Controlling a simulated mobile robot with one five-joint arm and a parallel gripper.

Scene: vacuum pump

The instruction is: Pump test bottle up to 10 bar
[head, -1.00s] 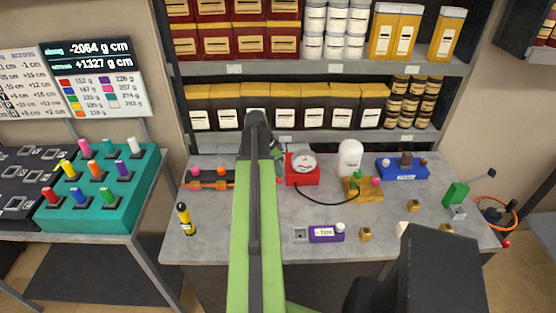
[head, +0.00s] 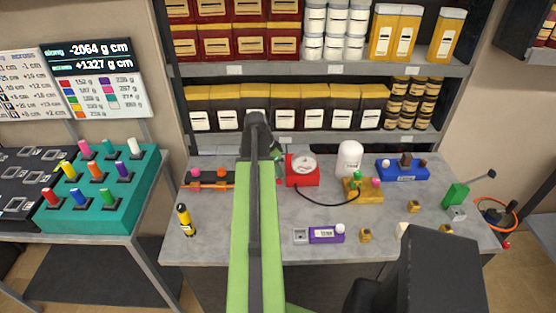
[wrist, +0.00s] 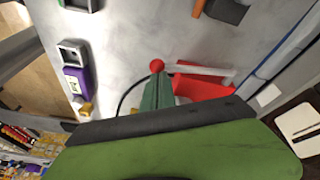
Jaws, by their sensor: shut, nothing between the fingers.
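A red pump box with a round white gauge (head: 303,165) stands on the bench just right of my arm. A small red ball (head: 279,181) shows beside its left edge; in the wrist view the ball (wrist: 157,66) is at the end of a pale bar. My gripper (wrist: 156,82), green and tapering, is shut and empty with its tip at the ball; I cannot tell whether they touch. In the head view my arm mostly hides it. A white bottle (head: 349,158) stands behind a brass block (head: 362,193) with green and pink knobs. A black hose (head: 325,202) runs from the gauge box to the block.
A blue block (head: 402,176) and a green block (head: 455,195) stand to the right. A purple box (head: 322,236) and small brass pieces lie near the front edge. A yellow-black cylinder (head: 185,219) stands at left. Shelves of boxes rise behind the bench.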

